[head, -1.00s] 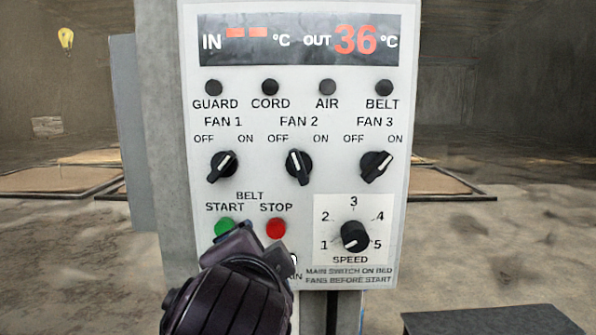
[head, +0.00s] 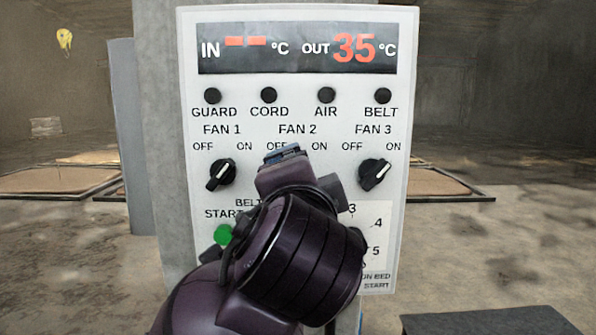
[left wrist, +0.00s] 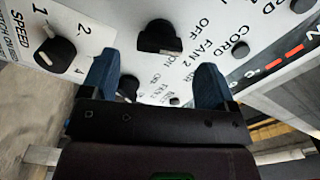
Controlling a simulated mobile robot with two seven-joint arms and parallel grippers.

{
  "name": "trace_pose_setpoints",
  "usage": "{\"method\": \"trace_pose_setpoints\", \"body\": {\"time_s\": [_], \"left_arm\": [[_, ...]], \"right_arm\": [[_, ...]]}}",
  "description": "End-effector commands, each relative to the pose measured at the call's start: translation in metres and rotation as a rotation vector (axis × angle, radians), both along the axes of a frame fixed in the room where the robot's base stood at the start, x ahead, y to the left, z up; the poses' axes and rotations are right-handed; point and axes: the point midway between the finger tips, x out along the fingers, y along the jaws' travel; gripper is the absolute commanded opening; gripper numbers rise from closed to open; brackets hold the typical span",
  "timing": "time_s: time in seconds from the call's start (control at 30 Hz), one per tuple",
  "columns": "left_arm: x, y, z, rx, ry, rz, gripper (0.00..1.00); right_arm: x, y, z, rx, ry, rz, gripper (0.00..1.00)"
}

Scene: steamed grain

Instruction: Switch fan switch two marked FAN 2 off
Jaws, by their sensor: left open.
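The FAN 2 switch is a black rotary knob; in the left wrist view the FAN 2 knob (left wrist: 160,38) shows just beyond the fingertips, roughly between them, with its labels beside it. Whether the fingers touch it, and which way its pointer lies, I cannot tell. In the head view my gripper and wrist hide this knob; the FAN 2 label (head: 297,129) shows above. My left gripper (head: 282,154) is in front of the panel below that label. Its two blue fingers are apart and empty in the left wrist view (left wrist: 155,70). My right gripper is not in view.
The FAN 1 knob (head: 220,173) and FAN 3 knob (head: 375,174) flank my gripper, both pointing up-right toward ON. The green START button (head: 223,235) is partly covered; the STOP button is hidden. The SPEED knob (left wrist: 55,52) shows in the left wrist view.

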Motion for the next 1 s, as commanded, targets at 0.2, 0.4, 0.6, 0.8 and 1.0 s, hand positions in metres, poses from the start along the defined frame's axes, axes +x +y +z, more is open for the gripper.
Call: {"method": "trace_pose_setpoints", "body": {"time_s": [0.2,0.4,0.6,0.8,1.0], "left_arm": [[0.031,0.000,0.000,0.002,0.003,0.001,0.81],[0.043,0.000,0.000,-0.001,0.001,0.000,0.81],[0.045,0.000,0.000,-0.001,0.001,-0.001,0.81],[0.045,0.000,0.000,-0.001,0.001,-0.001,0.67],[0.045,0.000,0.000,-0.001,0.001,-0.001,0.36]], "right_arm": [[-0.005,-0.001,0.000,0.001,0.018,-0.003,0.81],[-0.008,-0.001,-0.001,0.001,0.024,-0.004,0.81],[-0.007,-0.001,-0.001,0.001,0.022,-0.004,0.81],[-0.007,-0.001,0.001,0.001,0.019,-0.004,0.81],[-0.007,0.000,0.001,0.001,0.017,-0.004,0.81]]}}
